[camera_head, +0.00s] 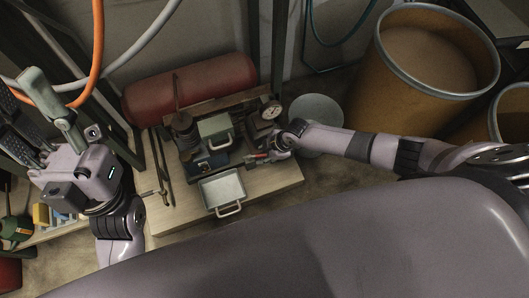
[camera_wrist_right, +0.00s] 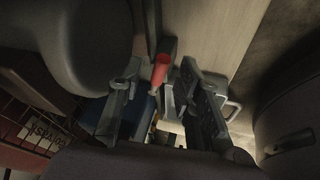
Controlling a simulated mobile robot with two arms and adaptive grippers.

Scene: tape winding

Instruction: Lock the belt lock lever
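A red-handled lever (camera_head: 257,156), which looks like the belt lock lever, is on the right part of the machine (camera_head: 216,128) on the wooden bench. It also shows in the right wrist view as a red grip (camera_wrist_right: 160,70). My right gripper (camera_head: 272,154) is at the lever, reaching in from the right. In the right wrist view its two fingers (camera_wrist_right: 160,75) are apart, one on each side of the red grip, with visible gaps. The lever's base is dark and partly hidden.
A metal tray with a handle (camera_head: 222,190) sits at the bench's front. A round gauge (camera_head: 271,110) stands just behind my right gripper. A red cylinder (camera_head: 190,88) lies behind the machine. A large brown drum (camera_head: 425,65) stands at the back right. The wooden bench (camera_head: 270,182) is bare at front right.

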